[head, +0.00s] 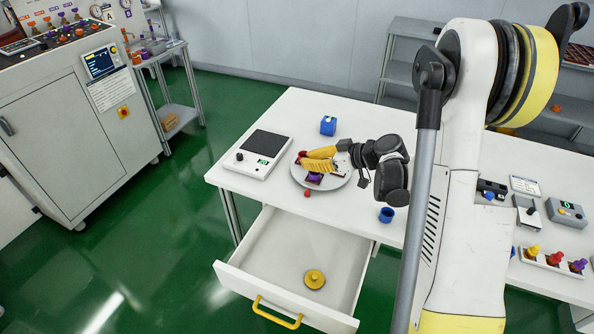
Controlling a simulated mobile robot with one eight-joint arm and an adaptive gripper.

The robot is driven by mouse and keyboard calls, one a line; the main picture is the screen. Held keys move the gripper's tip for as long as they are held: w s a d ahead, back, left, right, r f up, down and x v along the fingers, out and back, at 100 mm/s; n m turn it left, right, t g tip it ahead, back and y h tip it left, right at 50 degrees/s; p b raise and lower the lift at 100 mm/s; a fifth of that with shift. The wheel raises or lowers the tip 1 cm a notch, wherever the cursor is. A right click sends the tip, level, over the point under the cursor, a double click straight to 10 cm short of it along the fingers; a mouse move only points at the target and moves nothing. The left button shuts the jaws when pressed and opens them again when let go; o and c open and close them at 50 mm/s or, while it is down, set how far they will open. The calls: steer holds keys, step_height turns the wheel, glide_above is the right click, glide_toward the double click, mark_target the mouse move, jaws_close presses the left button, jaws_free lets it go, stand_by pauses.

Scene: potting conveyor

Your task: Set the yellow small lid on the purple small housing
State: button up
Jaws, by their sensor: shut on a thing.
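My gripper (318,160), with yellow fingers, is low over a round grey plate (339,183) on the white table. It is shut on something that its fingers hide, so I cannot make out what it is. A small purple piece (315,177), which looks like the purple small housing, shows on the plate just below the fingers. I cannot tell whether the fingers or the held thing touch it. A round yellow lid-like piece with a knob (315,279) lies in the open drawer; its size class is unclear.
A scale-like device (258,154) stands left of the plate. The drawer (262,265) juts out. A tray of coloured knobbed pieces (553,266) sits at right.

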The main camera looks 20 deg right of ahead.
steer(key=shift+w+d+r+n+g+y, duration=0.1)
steer(key=shift+d+r+n+g+y, duration=0.7)
steer(key=shift+d+r, duration=0.4)
steer(key=shift+n, duration=0.3)
steer(key=shift+f+b, duration=2.25)
steer(key=shift+f, duration=0.3)
steer(key=shift+f+b, duration=0.4)
steer(key=shift+b, duration=0.3)
steer(key=o, duration=0.8)
